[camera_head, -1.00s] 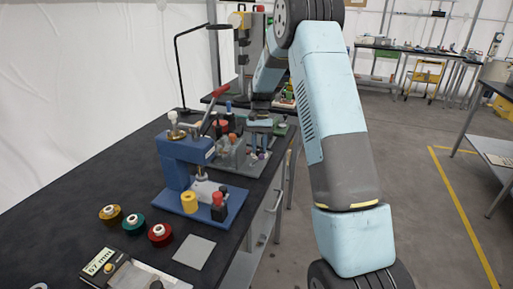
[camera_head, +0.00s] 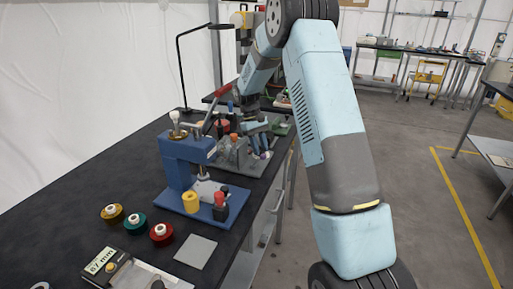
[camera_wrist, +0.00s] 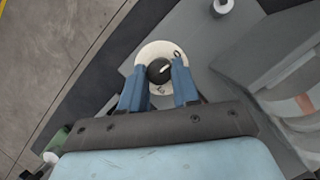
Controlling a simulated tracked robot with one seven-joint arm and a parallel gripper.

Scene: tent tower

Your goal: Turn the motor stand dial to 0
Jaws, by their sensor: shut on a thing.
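The dial (camera_wrist: 148,51) is a round white disc with a black knob (camera_wrist: 155,75) at its middle, in the wrist view. A white pointer line on the knob points up and right, roughly toward a mark like a 0. Another mark, too small to read surely, is at the disc's lower edge. My gripper (camera_wrist: 160,70) has its two blue fingers on either side of the knob and is shut on it. The dial sits on a grey surface (camera_wrist: 226,62). In the head view my gripper (camera_head: 260,148) is low over the bench's far part, and the dial cannot be made out.
A blue press (camera_head: 180,160) stands nearer on the black bench (camera_head: 75,220). Several wire spools, including a red one (camera_head: 161,234), and a gauge box (camera_head: 110,268) lie in front. Bottles and small parts crowd around my gripper. A lamp (camera_head: 182,65) stands behind.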

